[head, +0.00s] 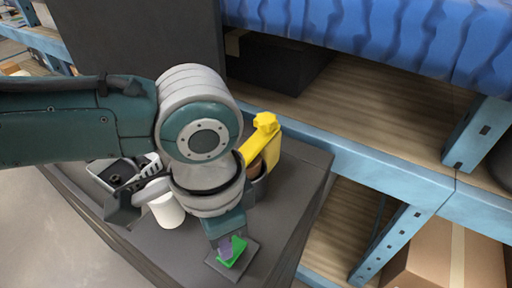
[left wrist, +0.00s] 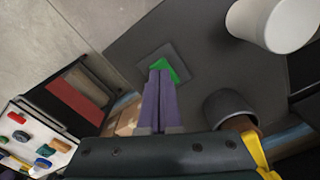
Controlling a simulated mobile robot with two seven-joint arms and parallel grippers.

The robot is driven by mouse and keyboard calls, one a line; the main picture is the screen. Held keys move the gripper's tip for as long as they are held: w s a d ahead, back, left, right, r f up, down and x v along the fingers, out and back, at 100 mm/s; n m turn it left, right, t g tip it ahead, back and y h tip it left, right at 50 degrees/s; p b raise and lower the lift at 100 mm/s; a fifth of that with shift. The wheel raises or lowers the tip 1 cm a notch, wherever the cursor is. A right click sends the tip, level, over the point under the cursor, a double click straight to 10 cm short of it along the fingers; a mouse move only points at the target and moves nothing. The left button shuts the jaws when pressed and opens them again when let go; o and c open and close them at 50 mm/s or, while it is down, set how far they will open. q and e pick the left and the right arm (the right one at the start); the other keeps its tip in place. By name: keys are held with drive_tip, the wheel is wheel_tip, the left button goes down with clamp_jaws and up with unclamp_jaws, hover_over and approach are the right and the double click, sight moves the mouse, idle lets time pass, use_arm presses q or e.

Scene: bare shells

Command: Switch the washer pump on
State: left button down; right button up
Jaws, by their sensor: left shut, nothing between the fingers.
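A green switch (head: 235,252) sits on a small dark square plate (head: 248,266) on the dark grey top of a stand. The green piece (left wrist: 181,69) and its plate (left wrist: 150,66) also show in the left wrist view. My left gripper (head: 226,248) points down at the switch, its fingers shut with nothing between them. In the left wrist view the closed purple-grey fingertips (left wrist: 159,72) overlap the green piece and hide part of it. I cannot tell whether they touch it, nor which way the switch is set. My right gripper is not in view.
A white cup (head: 166,210), a tray of dark items (head: 118,174) and a yellow object (head: 264,138) by a dark holder (left wrist: 226,106) stand behind the switch. Blue shelving (head: 390,170) with a cardboard box (head: 445,255) is at the right. The stand's edge is close beside the plate.

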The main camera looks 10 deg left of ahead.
use_arm(q)
drive_tip(key=shift+f+b, duration=0.7)
drive_tip(key=shift+f, duration=0.25)
idle(0.5)
drive_tip(key=shift+r, duration=0.1)
wheel_tip(320, 180, up, 7)
drive_tip(key=p, duration=0.8)
